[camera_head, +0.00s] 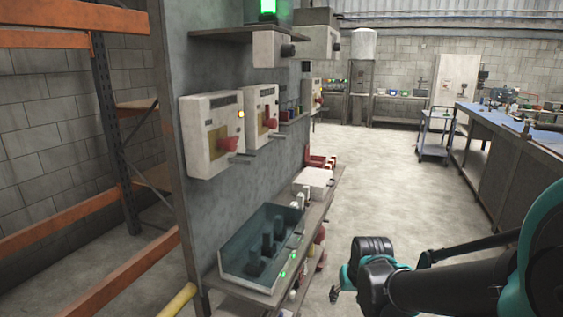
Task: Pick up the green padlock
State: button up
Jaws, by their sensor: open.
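I cannot make out the green padlock for certain. My gripper (335,293) shows at the lower middle, partly hidden behind my dark and teal arm. It is open, with nothing seen in it. It hangs over the floor, to the right of the panel's lower shelf and apart from it.
The upright grey panel (215,190) carries white switch boxes (211,145) with red handles. Its lower shelf (322,213) holds a grey-green open bin (262,248) and a white box (313,180). An orange rack stands left, a blue-topped workbench (515,125) right. Floor between is clear.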

aim_at(301, 107)
jog(key=i+l+u, duration=0.15)
jog(key=u, duration=0.35)
jog(key=i+l+u, duration=0.15)
jog(key=l, duration=0.2)
jog(key=i+l+u, duration=0.1)
jog(key=l, duration=0.3)
jog(key=i+l+u, duration=0.15)
jog(key=l, duration=0.25)
jog(key=i+l+u, duration=0.15)
jog(key=l, duration=0.3)
